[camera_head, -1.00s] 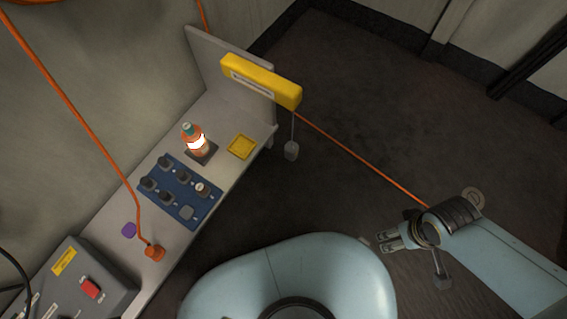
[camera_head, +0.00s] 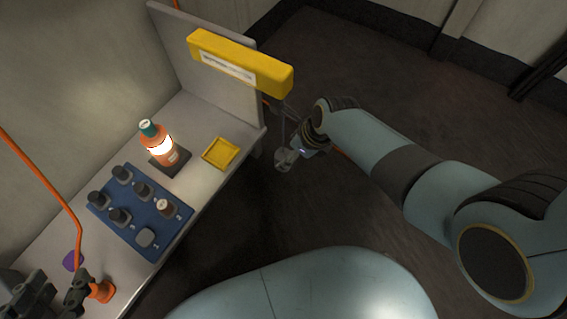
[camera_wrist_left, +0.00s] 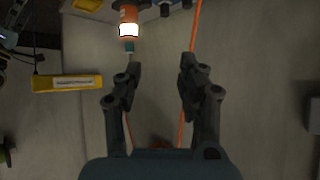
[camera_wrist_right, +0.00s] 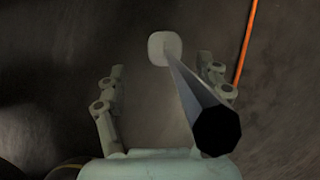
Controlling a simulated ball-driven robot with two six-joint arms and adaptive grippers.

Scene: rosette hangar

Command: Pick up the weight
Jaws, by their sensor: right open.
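The weight (camera_wrist_right: 164,48) is a pale rounded block at the far end of a thin rod (camera_wrist_right: 195,100). The rod hangs from the yellow beam (camera_head: 240,65). My right gripper (camera_wrist_right: 165,72) is open, with the rod passing between its spread fingers, nearer the right one. In the head view my right gripper (camera_head: 288,156) is below the beam's right end, and there I cannot clearly separate the weight from the fingers. My left gripper (camera_head: 62,287) is open and empty above the bench's near left end; its spread fingers also show in the left wrist view (camera_wrist_left: 161,66).
The grey bench (camera_head: 205,190) carries a glowing orange bottle (camera_head: 172,156), a yellow tray (camera_head: 207,158) and a blue board (camera_head: 115,222) with several dark knobs. An orange plug (camera_head: 103,291) with a cable is beside my left gripper. The dark floor (camera_head: 390,85) beyond is clear.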

